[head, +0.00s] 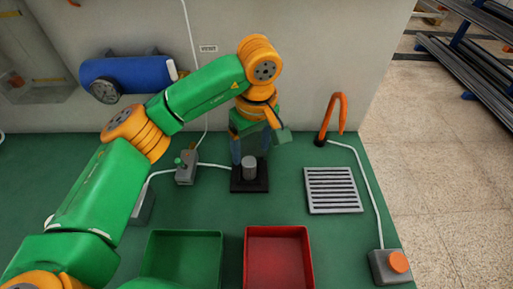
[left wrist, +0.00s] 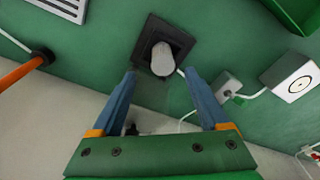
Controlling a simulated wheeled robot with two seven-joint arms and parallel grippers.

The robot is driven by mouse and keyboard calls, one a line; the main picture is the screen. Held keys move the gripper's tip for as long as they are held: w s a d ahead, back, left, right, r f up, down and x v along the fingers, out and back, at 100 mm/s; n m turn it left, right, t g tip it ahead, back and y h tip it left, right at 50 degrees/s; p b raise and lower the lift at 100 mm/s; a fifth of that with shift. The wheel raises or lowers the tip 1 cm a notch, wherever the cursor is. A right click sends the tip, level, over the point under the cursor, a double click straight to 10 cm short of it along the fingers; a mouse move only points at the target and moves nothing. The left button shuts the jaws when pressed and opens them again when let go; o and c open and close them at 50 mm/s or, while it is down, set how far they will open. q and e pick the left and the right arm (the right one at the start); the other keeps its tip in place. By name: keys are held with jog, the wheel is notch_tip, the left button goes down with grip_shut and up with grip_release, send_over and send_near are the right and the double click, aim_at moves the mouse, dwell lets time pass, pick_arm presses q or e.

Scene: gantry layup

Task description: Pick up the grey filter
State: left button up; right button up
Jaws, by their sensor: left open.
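The grey filter (head: 249,170) is a short upright cylinder on a black square base (head: 249,187) on the green bench. In the left wrist view the filter (left wrist: 162,60) stands on its black base (left wrist: 146,43), just beyond the fingertips. My left gripper (head: 250,157) comes down from above and behind it with blue fingers apart. In the left wrist view the open fingers (left wrist: 160,75) lie to either side of the filter's near end, with a gap on each side. I cannot tell the exact height between them. My right gripper is not in view.
A green bin (head: 183,233) and a red bin (head: 277,232) stand at the front. A slotted grey plate (head: 333,190), an orange hook-shaped tool (head: 334,118) and an orange-button box (head: 392,265) are at right. A switch box (head: 186,168) with cables is at left.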

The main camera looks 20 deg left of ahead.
aim_at(249, 161)
pick_arm(q)
jog(key=shift+s+a+f+p, duration=0.1)
jog(key=shift+s+f+p, duration=0.2)
jog(key=shift+f, duration=0.2)
jog(key=shift+s+a+f+p, duration=0.1)
jog(key=shift+s+f+p, duration=0.2)
jog(key=shift+f, duration=0.15)
jog(key=f, duration=0.2)
jog(key=w+f, duration=0.1)
jog(key=f, duration=0.1)
jog(key=shift+a+p, duration=0.2)
jog(key=shift+p, duration=0.2)
jog(key=shift+w, duration=0.15)
jog(key=c, duration=0.7)
grip_shut()
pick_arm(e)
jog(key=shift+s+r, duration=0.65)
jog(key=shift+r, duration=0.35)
